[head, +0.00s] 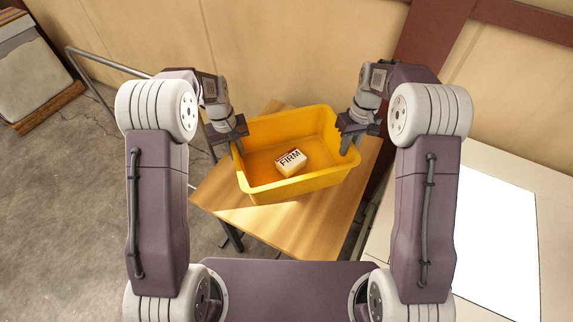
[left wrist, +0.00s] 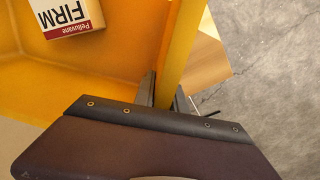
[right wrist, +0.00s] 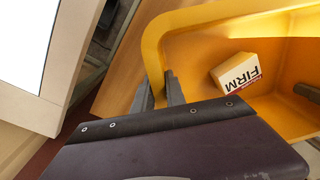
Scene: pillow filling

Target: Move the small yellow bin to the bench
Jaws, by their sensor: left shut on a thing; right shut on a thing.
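The small yellow bin (head: 258,133) is over the wooden bench top (head: 290,225) in the head view. I cannot tell whether its base touches the wood. A small box labelled FIRM (head: 290,161) lies inside the bin. My left gripper (head: 238,146) is shut on the bin's left wall, which also shows in the left wrist view (left wrist: 178,50). My right gripper (head: 350,143) is shut on the bin's right wall, which also shows in the right wrist view (right wrist: 152,55). The fingers straddle the rim on each side.
A pale table with a white panel (head: 495,230) stands at the right, with a gap between it and the wooden top. A beige wall (head: 290,50) rises behind. A grey metal rail (head: 110,65) and a stacked block (head: 30,70) are at the left.

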